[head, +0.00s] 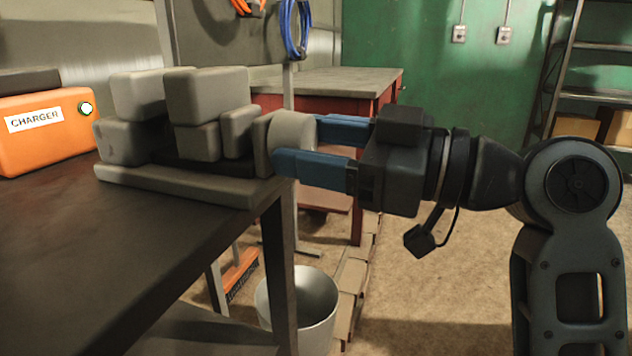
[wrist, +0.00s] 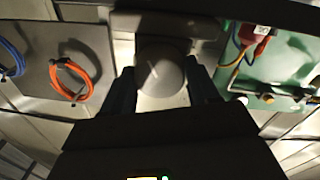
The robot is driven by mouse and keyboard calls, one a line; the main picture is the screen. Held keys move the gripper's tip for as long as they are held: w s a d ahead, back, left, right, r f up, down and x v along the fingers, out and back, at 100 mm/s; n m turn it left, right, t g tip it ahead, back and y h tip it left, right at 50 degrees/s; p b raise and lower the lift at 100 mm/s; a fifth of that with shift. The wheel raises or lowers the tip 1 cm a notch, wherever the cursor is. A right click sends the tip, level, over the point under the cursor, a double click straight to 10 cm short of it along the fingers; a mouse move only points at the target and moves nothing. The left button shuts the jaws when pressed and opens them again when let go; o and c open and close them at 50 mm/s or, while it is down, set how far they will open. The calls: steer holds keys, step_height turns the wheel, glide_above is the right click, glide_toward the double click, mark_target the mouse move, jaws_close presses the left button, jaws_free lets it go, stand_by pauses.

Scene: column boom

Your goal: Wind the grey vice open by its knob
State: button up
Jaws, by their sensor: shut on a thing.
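The grey vice (head: 180,184) sits on the dark bench near its right edge, with blocky jaws on a flat base. Its round knob (head: 287,131) faces right, out past the bench edge. My gripper (head: 297,148) comes in from the right with its blue fingers on either side of the knob, shut on it. In the wrist view the knob (wrist: 160,72) lies between the two dark fingers of my gripper (wrist: 162,92). The near finger hides part of the knob in the head view. A gap shows between the vice's upper jaw blocks, but its width is hard to tell.
An orange charger box (head: 45,132) stands on the dark bench (head: 80,250) to the left of the vice. A metal bucket (head: 300,306) stands on the floor below my gripper. A red workbench (head: 335,85) is behind. Open floor lies to the right.

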steer(key=n+b, duration=0.9)
steer(key=n, duration=0.2)
steer(key=shift+w+f+n+g, duration=0.1)
steer(key=shift+w+n+g, duration=0.05)
steer(key=shift+n+g, duration=0.2)
steer(key=n, duration=0.5)
steer(key=shift+g+y, duration=0.25)
steer(key=shift+y, duration=0.05)
steer(key=o, duration=1.1)
steer(key=shift+c, duration=0.2)
